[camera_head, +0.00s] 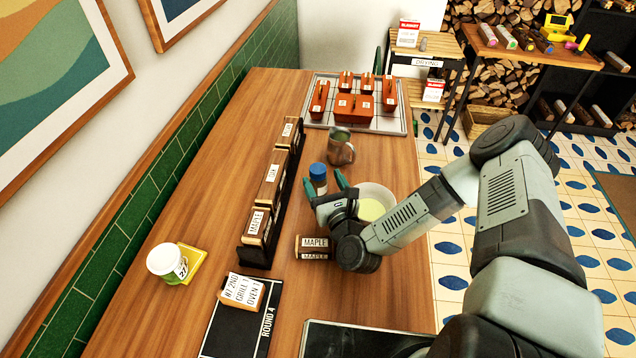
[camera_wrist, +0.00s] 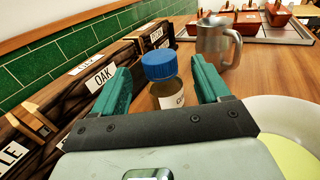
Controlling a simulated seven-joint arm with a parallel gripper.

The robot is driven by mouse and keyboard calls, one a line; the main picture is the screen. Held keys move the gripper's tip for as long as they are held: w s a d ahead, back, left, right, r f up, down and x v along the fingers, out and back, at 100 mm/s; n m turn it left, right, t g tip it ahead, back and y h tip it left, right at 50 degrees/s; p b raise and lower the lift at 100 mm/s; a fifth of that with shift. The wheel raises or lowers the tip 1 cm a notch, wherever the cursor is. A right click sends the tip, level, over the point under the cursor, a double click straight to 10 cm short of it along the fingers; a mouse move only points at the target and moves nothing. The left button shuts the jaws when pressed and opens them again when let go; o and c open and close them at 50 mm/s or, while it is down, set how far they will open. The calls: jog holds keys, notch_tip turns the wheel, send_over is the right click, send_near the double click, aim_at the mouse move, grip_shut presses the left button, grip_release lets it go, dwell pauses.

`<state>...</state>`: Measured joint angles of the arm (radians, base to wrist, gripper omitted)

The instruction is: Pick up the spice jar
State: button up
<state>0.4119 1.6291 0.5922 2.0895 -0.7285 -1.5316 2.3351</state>
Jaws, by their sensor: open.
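The spice jar (camera_head: 318,176) has a blue lid and a pale label and stands upright on the wooden counter. In the wrist view the jar (camera_wrist: 165,82) shows between my two green fingertips, a little beyond them. My gripper (camera_head: 326,186) is open with a finger to each side of the jar's line, and it is empty. In the wrist view the gripper (camera_wrist: 160,88) points at the jar with its fingers wide apart. The lower part of the jar is hidden behind the gripper body. I cannot tell whether the fingertips reach the jar's sides.
A metal pitcher (camera_head: 341,148) stands just beyond the jar. A pale bowl (camera_head: 385,194) is close on the right. A dark rack (camera_head: 258,252) of labelled wood blocks runs along the left. A tray (camera_head: 403,116) with red-brown containers is at the back. Maple blocks (camera_head: 313,242) lie nearer.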

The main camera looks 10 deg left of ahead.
aim_at(321, 176)
jog(key=shift+x, duration=2.3)
jog(key=c, duration=1.2)
